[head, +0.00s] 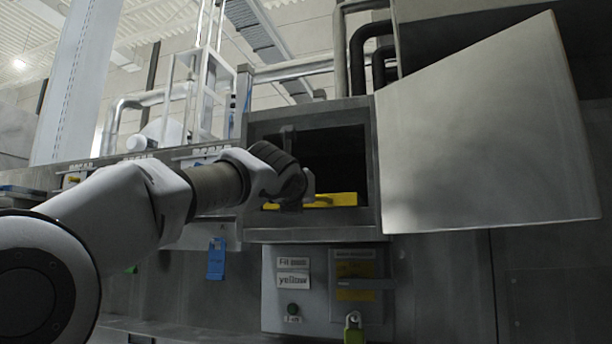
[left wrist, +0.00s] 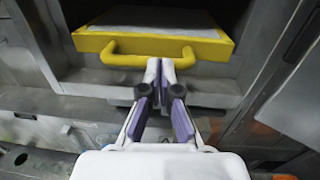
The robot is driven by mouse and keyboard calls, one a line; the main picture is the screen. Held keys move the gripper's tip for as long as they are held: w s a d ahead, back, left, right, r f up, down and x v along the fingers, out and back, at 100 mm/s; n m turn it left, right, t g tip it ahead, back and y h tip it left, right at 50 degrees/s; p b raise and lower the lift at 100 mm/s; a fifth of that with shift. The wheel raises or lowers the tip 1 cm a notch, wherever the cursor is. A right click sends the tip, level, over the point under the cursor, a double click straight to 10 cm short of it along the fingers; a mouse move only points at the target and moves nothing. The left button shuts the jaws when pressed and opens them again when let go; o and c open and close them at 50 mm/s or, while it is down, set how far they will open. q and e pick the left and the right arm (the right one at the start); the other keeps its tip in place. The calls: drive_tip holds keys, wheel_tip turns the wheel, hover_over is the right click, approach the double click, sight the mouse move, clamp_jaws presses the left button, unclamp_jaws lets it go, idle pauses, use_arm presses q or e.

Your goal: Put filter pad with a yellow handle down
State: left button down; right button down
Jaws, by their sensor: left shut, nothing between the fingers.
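The filter pad (left wrist: 158,18) is a pale flat pad in a yellow frame with a yellow handle (left wrist: 124,60). It sits in the opening of a grey housing, handle side outward. In the head view its yellow front edge (head: 335,200) shows low in the opening, partly hidden by my left wrist. My left gripper (left wrist: 160,72) is shut, with its purple-padded fingers together and nothing between them. Its tips overlap the lower right of the handle in the left wrist view; I cannot tell whether they touch it. In the head view my wrist hides the fingers. My right gripper is out of view.
The housing opening (head: 330,135) is dark inside. A large grey door (head: 485,130) stands open at its right. Below are a "Fit yellow" label box (head: 292,280), a yellow-labelled box (head: 356,268) and a green padlock (head: 353,330). A blue tag (head: 216,262) hangs left.

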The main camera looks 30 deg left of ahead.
sight(318, 206)
use_arm(q)
drive_tip(key=p+x, duration=0.1)
drive_tip(key=x, duration=0.1)
drive_tip(key=shift+w+a+p, duration=0.1)
drive_tip(key=shift+w+p, duration=0.3)
drive_tip(key=shift+f, duration=0.1)
